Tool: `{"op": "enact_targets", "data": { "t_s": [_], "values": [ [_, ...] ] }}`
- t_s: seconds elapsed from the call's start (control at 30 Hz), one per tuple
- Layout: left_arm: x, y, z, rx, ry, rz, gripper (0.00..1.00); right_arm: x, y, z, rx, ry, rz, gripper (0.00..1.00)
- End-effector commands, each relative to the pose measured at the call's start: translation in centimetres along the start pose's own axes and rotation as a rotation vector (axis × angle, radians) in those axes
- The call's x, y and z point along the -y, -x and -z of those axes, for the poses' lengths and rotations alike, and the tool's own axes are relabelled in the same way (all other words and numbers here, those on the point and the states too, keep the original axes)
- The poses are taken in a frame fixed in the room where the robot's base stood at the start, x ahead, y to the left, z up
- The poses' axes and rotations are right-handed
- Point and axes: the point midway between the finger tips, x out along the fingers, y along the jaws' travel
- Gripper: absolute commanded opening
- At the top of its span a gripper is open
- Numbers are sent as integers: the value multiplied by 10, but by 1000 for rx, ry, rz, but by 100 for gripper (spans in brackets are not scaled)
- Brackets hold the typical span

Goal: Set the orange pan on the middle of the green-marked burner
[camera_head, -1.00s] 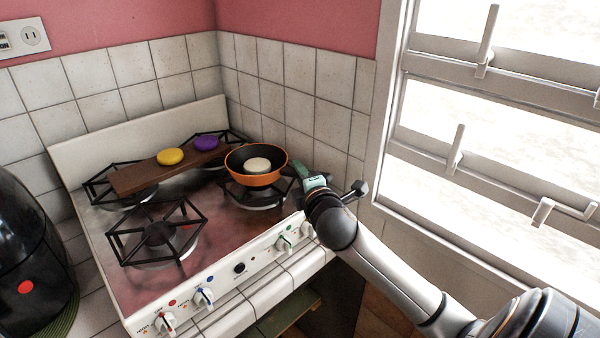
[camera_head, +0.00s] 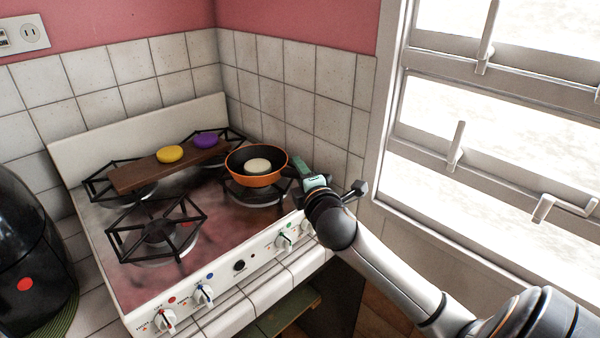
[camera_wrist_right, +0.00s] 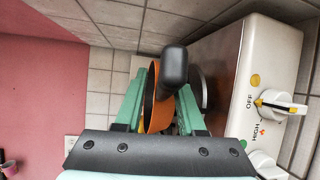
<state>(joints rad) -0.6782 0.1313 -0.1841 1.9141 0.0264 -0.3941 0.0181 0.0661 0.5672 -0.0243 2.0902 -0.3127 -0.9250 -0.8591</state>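The orange pan (camera_head: 269,181) has a dark inside and is at the right front burner (camera_head: 234,195), with a round cream piece (camera_head: 257,165) in it. I cannot tell whether its base rests evenly on the grate. My right gripper (camera_head: 297,168), with green fingers, is at the pan's handle side. In the right wrist view the black handle (camera_wrist_right: 174,66) lies near the right finger, and the fingers (camera_wrist_right: 162,95) stand apart with the orange rim (camera_wrist_right: 152,100) seen between them. The green mark (camera_head: 281,234) shows beside a front knob. My left gripper is not in view.
A wooden board (camera_head: 135,178) lies across the rear grates, bearing a yellow disc (camera_head: 170,154) and a purple disc (camera_head: 206,140). The left front burner (camera_head: 158,232) is bare. A black appliance (camera_head: 30,250) stands at left. A tiled wall and window bound the right.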

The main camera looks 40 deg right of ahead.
Motion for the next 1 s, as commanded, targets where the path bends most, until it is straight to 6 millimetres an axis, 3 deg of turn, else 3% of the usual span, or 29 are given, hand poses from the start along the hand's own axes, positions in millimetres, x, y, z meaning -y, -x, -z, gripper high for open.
{"op": "enact_targets", "data": {
  "t_s": [0.13,0.53,1.0],
  "values": [
    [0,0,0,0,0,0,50,1,0,0,0,1,3,55],
    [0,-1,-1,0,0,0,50,6,10,1,0,3,12,55],
    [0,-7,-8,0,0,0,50,3,98,1,-2,1,6,55]
  ]
}}
